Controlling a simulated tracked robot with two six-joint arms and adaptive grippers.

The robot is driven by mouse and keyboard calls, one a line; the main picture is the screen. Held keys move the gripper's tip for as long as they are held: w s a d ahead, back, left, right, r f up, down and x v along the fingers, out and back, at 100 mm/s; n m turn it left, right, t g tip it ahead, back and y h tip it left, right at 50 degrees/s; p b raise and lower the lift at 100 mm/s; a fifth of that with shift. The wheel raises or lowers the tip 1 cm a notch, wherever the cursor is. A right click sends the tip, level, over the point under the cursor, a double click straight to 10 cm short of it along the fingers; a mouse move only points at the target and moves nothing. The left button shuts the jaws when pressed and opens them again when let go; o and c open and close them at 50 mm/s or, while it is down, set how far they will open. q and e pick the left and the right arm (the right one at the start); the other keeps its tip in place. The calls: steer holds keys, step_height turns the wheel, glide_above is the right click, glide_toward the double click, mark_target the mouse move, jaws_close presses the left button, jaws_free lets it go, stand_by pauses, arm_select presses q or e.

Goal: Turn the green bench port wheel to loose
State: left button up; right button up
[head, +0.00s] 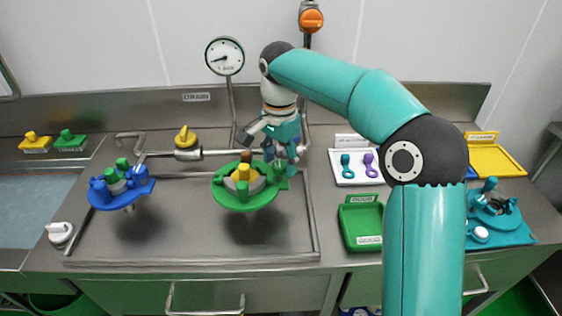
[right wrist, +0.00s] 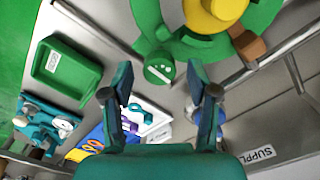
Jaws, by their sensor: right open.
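The green bench port wheel (head: 229,201) stands over the steel bench tray, with a yellow hub (head: 242,173) and a small brown block at its back edge. My right gripper (head: 270,147) is just behind and above the wheel, pointing down, with its fingers apart and empty. In the right wrist view, the open fingers (right wrist: 158,78) point toward a round green piece with white marks on the wheel's side (right wrist: 158,70). The wheel (right wrist: 200,48) fills the top of that view. I cannot tell whether a finger touches it. My left gripper is not in view.
A blue wheel (head: 137,190) stands left on the same tray. A yellow valve (head: 186,138) and pipe run behind, with a gauge (head: 225,56) above. A green bin (head: 361,225) and white tray with loops (head: 345,180) lie right. The tray's front is clear.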

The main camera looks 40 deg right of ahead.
steer(key=shift+f, duration=0.1)
steer(key=shift+s, duration=0.1)
jaws_close()
steer(key=shift+d, duration=0.15)
